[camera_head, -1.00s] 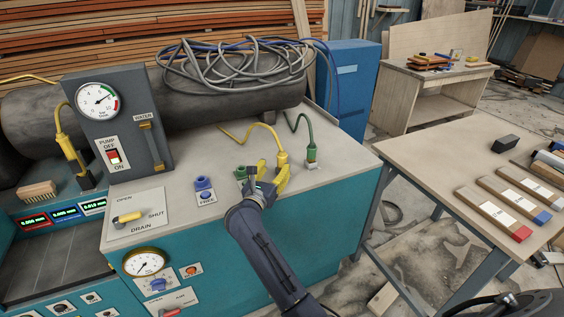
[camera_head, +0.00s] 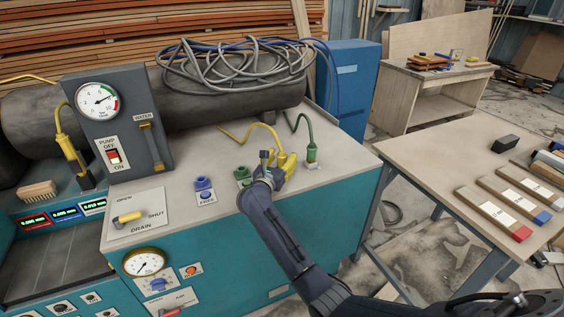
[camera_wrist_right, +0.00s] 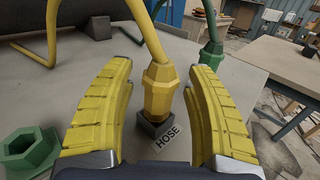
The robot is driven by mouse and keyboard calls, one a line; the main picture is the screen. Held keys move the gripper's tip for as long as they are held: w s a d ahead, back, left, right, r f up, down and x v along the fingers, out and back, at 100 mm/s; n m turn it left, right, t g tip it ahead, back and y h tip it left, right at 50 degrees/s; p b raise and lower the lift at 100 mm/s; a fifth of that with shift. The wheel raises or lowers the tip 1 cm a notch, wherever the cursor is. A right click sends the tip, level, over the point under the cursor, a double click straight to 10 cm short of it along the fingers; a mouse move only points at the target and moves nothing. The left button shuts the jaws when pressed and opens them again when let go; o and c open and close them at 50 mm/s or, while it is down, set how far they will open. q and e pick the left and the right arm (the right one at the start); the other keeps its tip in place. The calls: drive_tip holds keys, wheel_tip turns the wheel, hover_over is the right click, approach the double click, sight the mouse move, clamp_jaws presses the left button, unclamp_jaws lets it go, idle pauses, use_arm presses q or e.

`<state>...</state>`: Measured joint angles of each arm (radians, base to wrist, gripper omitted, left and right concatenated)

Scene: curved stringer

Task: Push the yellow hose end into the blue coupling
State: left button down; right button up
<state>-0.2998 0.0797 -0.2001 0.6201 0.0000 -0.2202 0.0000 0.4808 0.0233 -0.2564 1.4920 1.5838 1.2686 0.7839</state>
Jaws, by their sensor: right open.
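The yellow hose end (camera_wrist_right: 158,92) stands upright in a dark square holder (camera_wrist_right: 153,128) labelled HOSE. My right gripper (camera_head: 281,164) is at this hose end; in the right wrist view its yellow fingers (camera_wrist_right: 158,75) are open, one on each side of the hose end, with gaps visible. The yellow hose (camera_head: 262,126) bends up from the end and runs left over the bench top. The blue coupling (camera_head: 203,184) sits on the bench to the left, above a FREE label, with nothing in it. My left gripper is not in view.
A green coupling (camera_head: 242,174) sits between the blue one and my right gripper. A green hose end (camera_head: 311,153) stands just to the right. The pump panel (camera_head: 118,125) and grey tank (camera_head: 220,110) rise behind. The bench top in front of the tank is mostly clear.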

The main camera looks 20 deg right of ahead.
clamp_jaws()
idle(0.4)
